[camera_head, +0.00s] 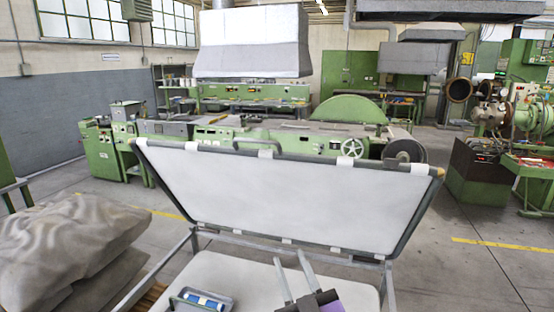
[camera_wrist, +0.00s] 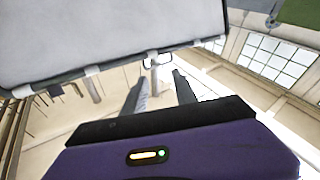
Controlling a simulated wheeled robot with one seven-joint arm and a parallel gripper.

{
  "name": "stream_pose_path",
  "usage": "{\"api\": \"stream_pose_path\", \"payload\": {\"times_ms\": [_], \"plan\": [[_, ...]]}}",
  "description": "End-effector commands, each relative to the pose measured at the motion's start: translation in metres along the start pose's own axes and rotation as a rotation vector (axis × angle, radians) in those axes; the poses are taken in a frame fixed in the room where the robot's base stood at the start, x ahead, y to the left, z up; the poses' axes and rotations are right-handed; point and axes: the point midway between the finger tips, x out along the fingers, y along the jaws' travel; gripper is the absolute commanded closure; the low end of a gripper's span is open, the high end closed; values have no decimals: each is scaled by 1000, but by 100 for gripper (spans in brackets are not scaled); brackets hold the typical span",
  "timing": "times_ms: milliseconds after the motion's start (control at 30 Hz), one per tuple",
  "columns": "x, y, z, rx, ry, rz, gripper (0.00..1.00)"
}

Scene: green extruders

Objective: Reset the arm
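My gripper (camera_head: 295,279) shows at the bottom middle of the head view, above a white-topped cart surface (camera_head: 237,273). Its two grey fingers stand apart with nothing between them. In the wrist view my gripper (camera_wrist: 156,82) points upward past the purple wrist housing, and the gap between the fingers is empty. The rest of my arm is mostly out of the head view.
A tilted white panel with a dark frame (camera_head: 290,205) rises behind my gripper. A small grey-blue tray (camera_head: 200,300) lies to its left. Lumpy grey sacks (camera_head: 65,250) stand at the left. Green machines (camera_head: 240,135) fill the background; open floor (camera_head: 480,270) lies at right.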

Motion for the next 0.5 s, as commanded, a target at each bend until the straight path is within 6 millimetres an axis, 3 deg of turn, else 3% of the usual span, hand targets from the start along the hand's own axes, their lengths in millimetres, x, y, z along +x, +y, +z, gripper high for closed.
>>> {"api": "stream_pose_path", "payload": {"times_ms": [33,200,500], "plan": [[-26,3,11,27,-10,13,66],[-101,14,29,105,-24,57,66],[-229,32,37,198,-77,131,66]]}}
